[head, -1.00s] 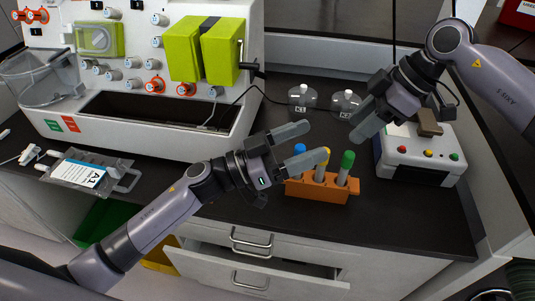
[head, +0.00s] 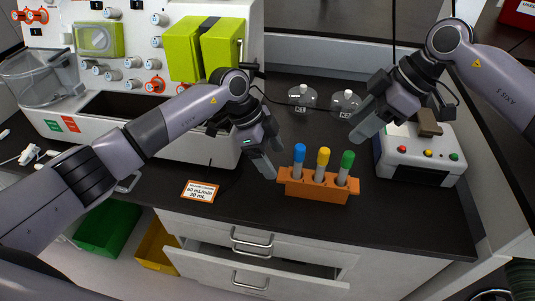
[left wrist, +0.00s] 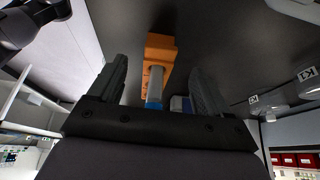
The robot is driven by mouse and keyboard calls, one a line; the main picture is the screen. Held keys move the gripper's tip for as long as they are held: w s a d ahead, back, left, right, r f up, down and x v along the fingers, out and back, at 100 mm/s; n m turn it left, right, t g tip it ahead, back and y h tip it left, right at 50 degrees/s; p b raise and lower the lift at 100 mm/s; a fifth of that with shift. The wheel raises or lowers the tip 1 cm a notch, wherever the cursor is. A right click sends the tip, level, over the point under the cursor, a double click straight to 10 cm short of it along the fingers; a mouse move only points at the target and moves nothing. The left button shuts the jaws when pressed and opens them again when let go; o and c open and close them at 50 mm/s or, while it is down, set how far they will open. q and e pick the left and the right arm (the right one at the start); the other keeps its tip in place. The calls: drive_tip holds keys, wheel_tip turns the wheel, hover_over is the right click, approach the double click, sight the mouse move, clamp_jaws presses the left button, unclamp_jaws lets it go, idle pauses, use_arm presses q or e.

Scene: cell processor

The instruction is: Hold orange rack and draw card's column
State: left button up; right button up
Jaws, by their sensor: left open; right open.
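The orange rack (head: 318,190) stands on the dark bench and holds three upright columns: blue-capped (head: 299,155), yellow-capped (head: 323,158) and green-capped (head: 347,160). A white card with an orange border (head: 199,191) lies on the bench left of the rack; it reads 60 mL/min, 20 mL, its top line too small to read. My left gripper (head: 264,160) is open just left of the rack's blue end. In the left wrist view, the rack (left wrist: 159,48) and blue-capped column (left wrist: 154,92) show between its spread fingers. My right gripper (head: 365,120) is open above and right of the rack, apart from it.
The white cell processor (head: 150,140) stands at the back left. Two clear bottles (head: 302,97) stand behind the rack. A white device with colored buttons (head: 420,165) sits at the right. Bench in front of the rack is clear. A drawer (head: 250,270) below is partly open.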

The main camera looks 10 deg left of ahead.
sight(279, 173)
use_arm(q)
drive_tip(key=shift+a+f+y, duration=0.3)
drive_tip(key=shift+f, duration=0.4)
drive_tip(key=shift+x, duration=3.05)
drive_tip(key=shift+d, duration=0.1)
clamp_jaws()
drive_tip(key=shift+r, duration=0.1)
